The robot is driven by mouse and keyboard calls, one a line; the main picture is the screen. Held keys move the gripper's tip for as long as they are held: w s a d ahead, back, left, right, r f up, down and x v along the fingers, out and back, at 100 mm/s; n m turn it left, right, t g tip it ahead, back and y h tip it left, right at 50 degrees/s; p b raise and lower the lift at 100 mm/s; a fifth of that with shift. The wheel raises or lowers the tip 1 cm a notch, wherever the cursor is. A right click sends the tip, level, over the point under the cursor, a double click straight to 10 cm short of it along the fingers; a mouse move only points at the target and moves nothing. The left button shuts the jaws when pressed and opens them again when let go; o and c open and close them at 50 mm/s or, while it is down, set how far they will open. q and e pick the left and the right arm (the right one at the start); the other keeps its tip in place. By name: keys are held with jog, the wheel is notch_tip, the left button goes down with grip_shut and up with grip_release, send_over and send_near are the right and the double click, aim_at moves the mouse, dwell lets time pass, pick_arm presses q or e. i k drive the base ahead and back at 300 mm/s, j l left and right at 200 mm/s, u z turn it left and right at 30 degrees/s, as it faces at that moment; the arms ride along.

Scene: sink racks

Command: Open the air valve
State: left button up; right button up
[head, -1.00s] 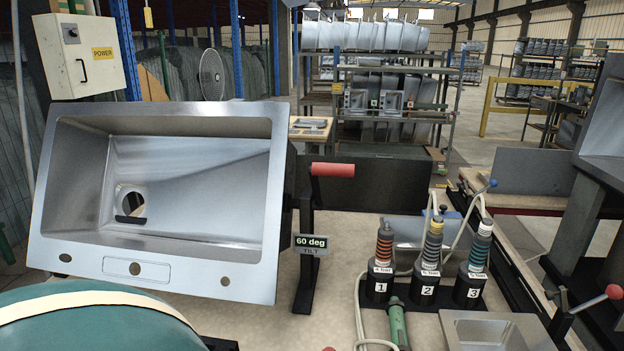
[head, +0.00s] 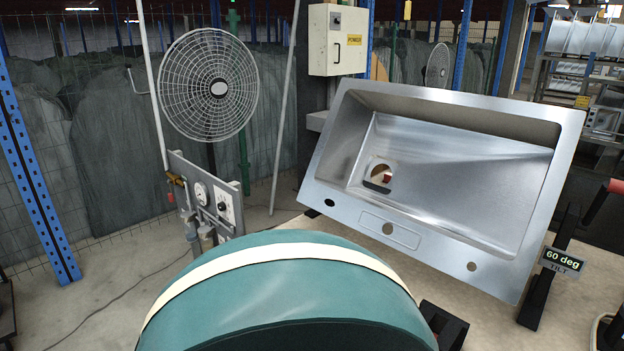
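The air valve (head: 177,181) shows in the head view at left. It is a small brass fitting at the left edge of a grey panel (head: 232,207), with a small red part hanging by it. It is too small to tell how its handle is set. A thin pale pipe runs up from it. The panel carries a round white gauge (head: 201,193) and a white plate with a dark knob (head: 224,206). Neither my left nor my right gripper can be seen, and nothing is seen touching the valve.
A large teal rounded form with a cream band (head: 285,300) fills the bottom middle, close to the camera. A tilted steel sink (head: 450,235) stands at right. A caged fan (head: 208,85) is behind the panel. A blue post (head: 35,180) stands at far left, with open floor between.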

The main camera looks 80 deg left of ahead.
aim_at(170, 198)
jog(key=u, duration=0.45)
jog(key=j+u, duration=0.1)
jog(key=u, duration=0.8)
jog(key=j+u, duration=0.15)
jog(key=u, duration=0.75)
jog(key=j+u, duration=0.1)
jog(key=u, duration=0.3)
jog(key=j+u, duration=0.1)
jog(key=u, duration=0.35)
jog(key=i+j, duration=0.4)
jog(key=i, duration=0.15)
jog(key=i+j+u, duration=0.1)
jog(key=i+j, duration=0.3)
jog(key=i+j+z, duration=0.2)
jog(key=i, duration=0.2)
jog(key=z, duration=1.65)
jog(key=j+z, duration=0.25)
jog(key=z, duration=0.15)
jog(key=j+z, duration=0.25)
jog(key=z, duration=0.15)
jog(key=k+j+z, duration=0.1)
jog(key=z, duration=0.3)
jog(key=k+j+z, duration=0.25)
jog(key=j+z, duration=0.2)
jog(key=k+j+z, duration=0.35)
jog(key=j+z, duration=0.15)
jog(key=k+j+z, duration=0.3)
jog(key=z, duration=0.15)
jog(key=k+j+z, duration=0.15)
jog(key=k+z, duration=0.3)
